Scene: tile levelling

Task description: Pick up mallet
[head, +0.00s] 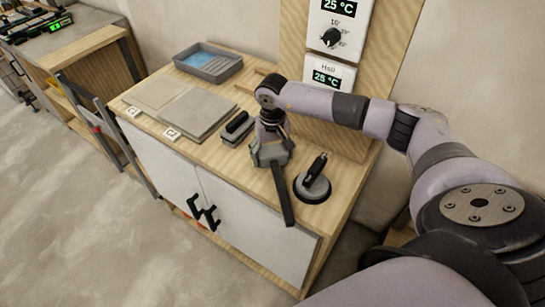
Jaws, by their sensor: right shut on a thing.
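My right gripper (272,158) is over the wooden cabinet top, pointing down, and is shut on the mallet (284,196). A long dark straight part of the mallet sticks out from the fingers toward the front edge of the cabinet. The rest of the mallet is hidden by the gripper, and I cannot tell whether it touches the top. My left gripper is not in view.
A round dark tool with an upright black handle (313,183) stands just right of the mallet. A black-handled block (237,127) lies left of the gripper. Grey tiles (196,113) and a grey tray (209,64) lie farther left on the cabinet top (243,157). A wooden panel (296,45) with thermostats rises behind.

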